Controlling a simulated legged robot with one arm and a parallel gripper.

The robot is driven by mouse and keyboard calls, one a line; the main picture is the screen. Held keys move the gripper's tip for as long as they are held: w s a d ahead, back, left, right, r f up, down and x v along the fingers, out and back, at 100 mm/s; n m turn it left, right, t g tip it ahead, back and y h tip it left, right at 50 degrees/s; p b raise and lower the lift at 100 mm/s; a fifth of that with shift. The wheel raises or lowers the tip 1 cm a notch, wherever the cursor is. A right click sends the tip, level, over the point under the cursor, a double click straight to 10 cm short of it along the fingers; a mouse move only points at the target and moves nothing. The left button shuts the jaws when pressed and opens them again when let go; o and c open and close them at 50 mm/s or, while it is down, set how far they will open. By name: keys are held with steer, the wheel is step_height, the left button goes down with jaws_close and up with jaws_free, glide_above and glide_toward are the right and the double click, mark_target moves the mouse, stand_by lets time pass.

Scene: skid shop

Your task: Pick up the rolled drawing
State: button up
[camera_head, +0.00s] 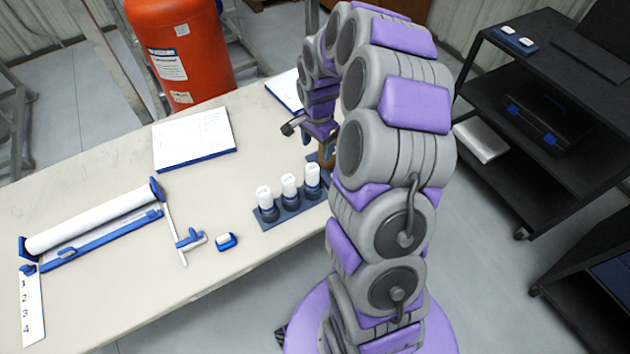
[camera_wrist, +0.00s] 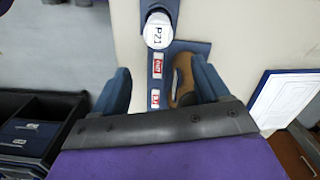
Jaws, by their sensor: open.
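The rolled drawing (camera_head: 95,220) is a long white roll lying at a slant on the left of the table, between blue end pieces, with a blue bar along its near side. It does not show in the wrist view. My gripper (camera_head: 318,138) is to the right of it, well apart, over the table's right part. In the wrist view my gripper (camera_wrist: 162,80) is open, its two dark blue fingers spread above a blue rack and a brown object (camera_wrist: 184,78). I cannot tell whether the fingers touch anything.
A blue rack (camera_head: 267,224) holds three white-capped pieces; one cap (camera_wrist: 158,30) reads "PZ1". A T-shaped tool (camera_head: 188,240), a small blue-white block (camera_head: 226,241) and a white pad (camera_head: 194,140) lie on the table (camera_head: 150,300). A red cylinder (camera_head: 185,50) stands behind. Black shelving (camera_head: 540,75) is right.

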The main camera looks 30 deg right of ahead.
mark_target(311, 168)
steer(key=a+f, duration=0.1)
steer(key=f, duration=0.3)
steer(key=a+f+b, duration=0.1)
steer(key=f, duration=0.1)
steer(key=shift+a, duration=0.3)
steer(key=shift+d+f, duration=0.25)
steer(key=shift+f, duration=0.1)
steer(key=f, duration=0.1)
steer(key=f+b, duration=0.1)
steer(key=f, duration=0.1)
steer(key=f+b, duration=0.1)
steer(key=shift+s+d+f, duration=0.25)
steer(key=shift+d, duration=0.1)
steer(key=shift+a+f, duration=0.15)
steer(key=shift+a, duration=0.55)
steer(key=shift+c, duration=1.3)
steer(key=shift+d, duration=0.5)
steer(key=c, duration=0.3)
steer(key=shift+d, duration=0.15)
steer(key=c, duration=0.3)
steer(key=shift+a, duration=0.45)
steer(key=c, duration=0.4)
steer(key=shift+d, duration=0.1)
jaws_close()
